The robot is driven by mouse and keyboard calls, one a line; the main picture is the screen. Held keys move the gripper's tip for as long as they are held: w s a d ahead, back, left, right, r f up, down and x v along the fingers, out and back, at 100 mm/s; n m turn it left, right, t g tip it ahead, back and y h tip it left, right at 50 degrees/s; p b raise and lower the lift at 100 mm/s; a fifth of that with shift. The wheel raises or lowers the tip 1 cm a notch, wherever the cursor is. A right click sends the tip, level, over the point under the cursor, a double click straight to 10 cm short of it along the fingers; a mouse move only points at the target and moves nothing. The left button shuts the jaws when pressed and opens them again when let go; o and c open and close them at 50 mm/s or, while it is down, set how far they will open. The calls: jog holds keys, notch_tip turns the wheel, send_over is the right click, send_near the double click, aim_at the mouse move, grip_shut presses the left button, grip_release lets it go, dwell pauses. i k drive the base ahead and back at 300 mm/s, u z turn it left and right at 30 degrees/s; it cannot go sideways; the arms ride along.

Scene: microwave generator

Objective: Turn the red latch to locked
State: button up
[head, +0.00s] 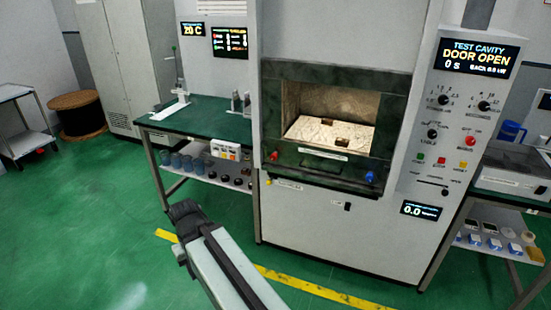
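The red latch (273,155) is a small red knob at the left of the dark ledge below the open cavity (330,112) of the microwave generator. A blue knob (370,177) sits at the right of the same ledge. The latch's angle is too small to read. The display (474,56) reads "TEST CAVITY DOOR OPEN". My arm reaches up from the bottom edge, and its dark end (185,213) is left of and below the latch, well apart from it. No fingertips can be made out there, and nothing held is visible.
A green-topped bench (207,112) with jars on its lower shelf stands left of the machine. Another bench (508,197) stands at the right. A yellow line (320,290) crosses the green floor before the machine.

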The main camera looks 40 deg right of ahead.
aim_at(272, 157)
jog(key=z, duration=0.05)
jog(key=i, duration=1)
jog(key=u, duration=0.05)
